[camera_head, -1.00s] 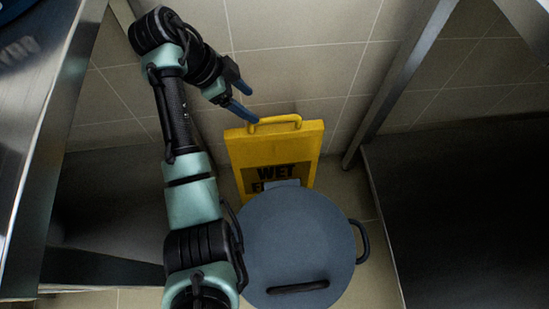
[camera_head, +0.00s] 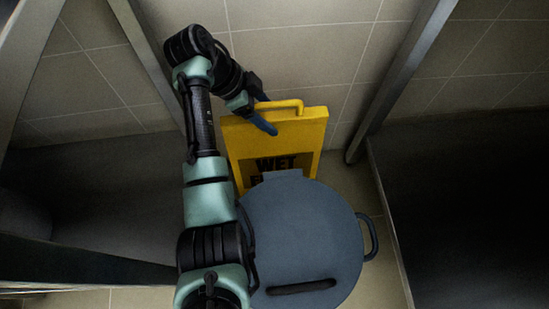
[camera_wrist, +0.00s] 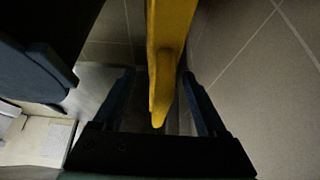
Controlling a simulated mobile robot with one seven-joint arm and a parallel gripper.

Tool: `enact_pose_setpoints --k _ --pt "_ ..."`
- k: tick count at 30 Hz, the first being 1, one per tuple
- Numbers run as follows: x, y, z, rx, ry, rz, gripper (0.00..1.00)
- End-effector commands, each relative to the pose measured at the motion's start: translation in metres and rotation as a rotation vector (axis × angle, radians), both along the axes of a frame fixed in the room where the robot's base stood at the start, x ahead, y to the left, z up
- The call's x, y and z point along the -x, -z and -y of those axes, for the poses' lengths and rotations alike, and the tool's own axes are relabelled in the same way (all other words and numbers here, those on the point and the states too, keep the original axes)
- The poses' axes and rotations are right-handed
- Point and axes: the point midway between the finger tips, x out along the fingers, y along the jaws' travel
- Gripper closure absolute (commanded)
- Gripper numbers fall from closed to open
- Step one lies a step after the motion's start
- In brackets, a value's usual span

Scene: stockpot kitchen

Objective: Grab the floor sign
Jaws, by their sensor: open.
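The yellow floor sign (camera_head: 306,135) stands upright near the tiled wall, with a loop handle (camera_head: 281,105) on top and "WET" in black on its front. My gripper (camera_head: 268,116) is at the top of the sign, left of the handle's middle, with one blue finger in front of the panel. The other finger is mostly hidden in the head view. In the wrist view, my gripper (camera_wrist: 160,76) is open, with the yellow sign (camera_wrist: 165,45) between its two fingers and gaps on both sides.
Metal table legs (camera_head: 392,85) flank the space, and dark steel surfaces lie left and right. The tiled wall (camera_head: 300,55) is close behind.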

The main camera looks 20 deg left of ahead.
Motion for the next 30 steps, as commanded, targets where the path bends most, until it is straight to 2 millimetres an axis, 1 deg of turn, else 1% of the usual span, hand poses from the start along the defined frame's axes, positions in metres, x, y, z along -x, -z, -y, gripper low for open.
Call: enact_pose_setpoints --k 1,5,7,13,14,15,20,24,26,30 --pt "-0.003 0.012 0.004 0.0 0.001 0.0 0.25" --pt "-0.007 0.026 0.013 0.0 0.0 0.0 0.25" --pt "-0.008 0.029 0.015 0.0 0.0 0.0 0.25" --pt "-0.008 0.027 0.015 0.0 -0.001 0.0 0.25" --pt "-0.008 0.027 0.015 0.0 -0.001 0.0 0.29" --pt "-0.008 0.027 0.015 0.0 -0.001 0.0 0.36" --pt "-0.008 0.027 0.015 0.0 -0.001 0.0 0.65" --pt "-0.008 0.027 0.015 0.0 -0.001 0.0 0.9" --pt "-0.008 0.027 0.015 0.0 -0.001 0.0 1.0" --pt "-0.008 0.027 0.015 0.0 -0.001 0.0 1.0"
